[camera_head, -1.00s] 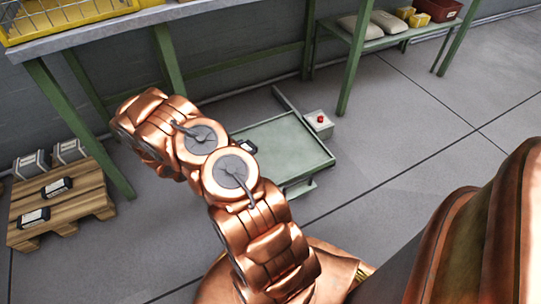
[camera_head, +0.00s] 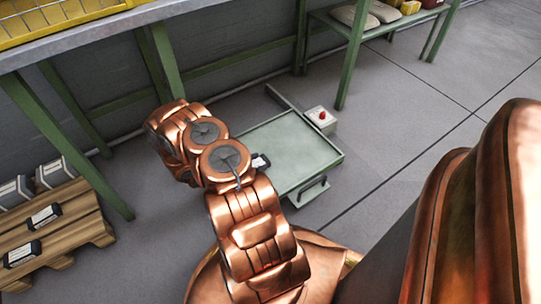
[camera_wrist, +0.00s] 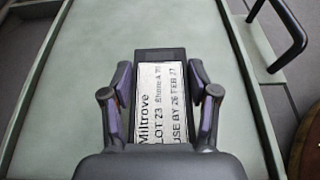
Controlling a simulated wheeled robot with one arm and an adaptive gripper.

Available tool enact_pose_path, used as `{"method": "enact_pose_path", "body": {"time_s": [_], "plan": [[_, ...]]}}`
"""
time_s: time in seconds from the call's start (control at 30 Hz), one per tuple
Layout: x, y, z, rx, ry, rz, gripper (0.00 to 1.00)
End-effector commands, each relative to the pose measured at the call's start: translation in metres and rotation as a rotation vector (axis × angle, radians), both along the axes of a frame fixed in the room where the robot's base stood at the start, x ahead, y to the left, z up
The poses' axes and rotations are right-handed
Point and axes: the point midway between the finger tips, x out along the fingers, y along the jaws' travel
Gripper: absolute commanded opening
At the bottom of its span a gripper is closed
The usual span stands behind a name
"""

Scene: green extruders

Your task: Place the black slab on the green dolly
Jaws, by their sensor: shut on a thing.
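The black slab (camera_wrist: 160,54), with a white printed label, is between the two fingers of my gripper (camera_wrist: 160,93), which is shut on its sides. In the wrist view it lies over the green dolly (camera_wrist: 60,110); I cannot tell whether it touches the deck. In the head view the dolly (camera_head: 310,150) is a flat green platform on the floor, partly hidden by my arm.
A wooden pallet (camera_head: 85,218) at left holds more black labelled slabs (camera_head: 44,216) and grey boxes (camera_head: 55,172). A green-legged workbench (camera_head: 165,70) stands behind. A grey box with a red button (camera_head: 322,117) is at the dolly's far right corner. Floor to the right is clear.

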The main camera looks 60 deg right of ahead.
Motion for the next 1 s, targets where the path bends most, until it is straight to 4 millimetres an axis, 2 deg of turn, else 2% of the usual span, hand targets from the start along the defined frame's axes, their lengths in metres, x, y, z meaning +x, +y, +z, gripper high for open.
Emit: {"method": "enact_pose_path", "body": {"time_s": [0.2,0.4,0.73,0.9,1.0], "plan": [[-0.004,-0.048,-0.007,-0.002,-0.002,-0.004,0.13],[-0.006,-0.079,-0.009,-0.002,-0.003,-0.004,0.13],[-0.009,-0.102,-0.011,-0.002,-0.003,-0.006,0.13],[-0.01,-0.099,-0.042,0.002,0.002,-0.004,0.13],[-0.01,-0.099,-0.046,0.001,0.002,-0.003,0.13]]}}
